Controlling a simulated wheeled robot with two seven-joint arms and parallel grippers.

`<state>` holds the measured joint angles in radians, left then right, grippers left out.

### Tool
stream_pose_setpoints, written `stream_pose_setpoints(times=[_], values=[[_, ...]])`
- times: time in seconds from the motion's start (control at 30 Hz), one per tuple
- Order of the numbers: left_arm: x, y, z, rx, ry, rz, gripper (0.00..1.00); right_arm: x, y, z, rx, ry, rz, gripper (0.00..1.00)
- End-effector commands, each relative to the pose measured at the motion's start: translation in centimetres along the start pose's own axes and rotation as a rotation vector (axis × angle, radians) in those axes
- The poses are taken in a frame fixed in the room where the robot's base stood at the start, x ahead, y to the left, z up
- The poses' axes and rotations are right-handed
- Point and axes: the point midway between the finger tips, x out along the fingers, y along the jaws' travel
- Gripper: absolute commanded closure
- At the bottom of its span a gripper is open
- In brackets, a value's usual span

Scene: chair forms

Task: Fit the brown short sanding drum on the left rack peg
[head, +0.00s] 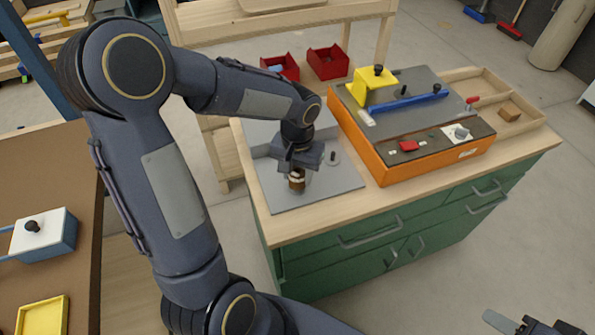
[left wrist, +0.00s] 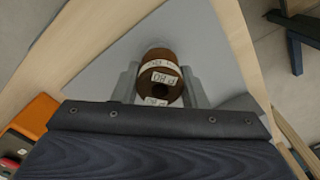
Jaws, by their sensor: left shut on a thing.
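The brown sanding drum (head: 297,184), with white lettered bands, is upright or nearly so between the fingers of my left gripper (head: 298,174). In the left wrist view the drum (left wrist: 159,62) shows its round end and dark centre hole, with a finger on either side of it at my left gripper (left wrist: 159,88). The grey rack plate (head: 338,184) lies below; one short dark peg on a pale round base (head: 333,157) shows right of the gripper. The left peg is hidden; I cannot tell whether the drum is around it or above it. My right gripper (head: 532,326) is partly in view, its jaws unclear.
An orange machine (head: 400,170) with a grey top stands right of the plate. Two red bins (head: 327,62) are behind. The bench's front strip (head: 330,226) is clear.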

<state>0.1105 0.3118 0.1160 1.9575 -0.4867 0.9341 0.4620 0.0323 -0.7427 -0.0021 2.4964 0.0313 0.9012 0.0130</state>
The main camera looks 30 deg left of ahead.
Motion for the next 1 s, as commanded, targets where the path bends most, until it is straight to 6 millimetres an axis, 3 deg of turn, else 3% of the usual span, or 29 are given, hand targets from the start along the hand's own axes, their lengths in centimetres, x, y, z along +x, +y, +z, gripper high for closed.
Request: stream_pose_setpoints(times=[0.77, 0.8, 1.0], values=[[1.7, 0.0, 0.0, 0.0, 0.0, 0.0, 0.84, 1.2, 0.5, 0.6, 0.0, 0.0, 0.0, 0.57], [1.6, 0.0, 0.0, 0.0, 0.0, 0.0, 0.57, 1.1, 0.5, 0.6, 0.0, 0.0, 0.0, 0.57], [1.5, 0.0, 0.0, 0.0, 0.0, 0.0, 0.36, 1.1, 0.5, 0.5, 0.0, 0.0, 0.0, 0.57]])
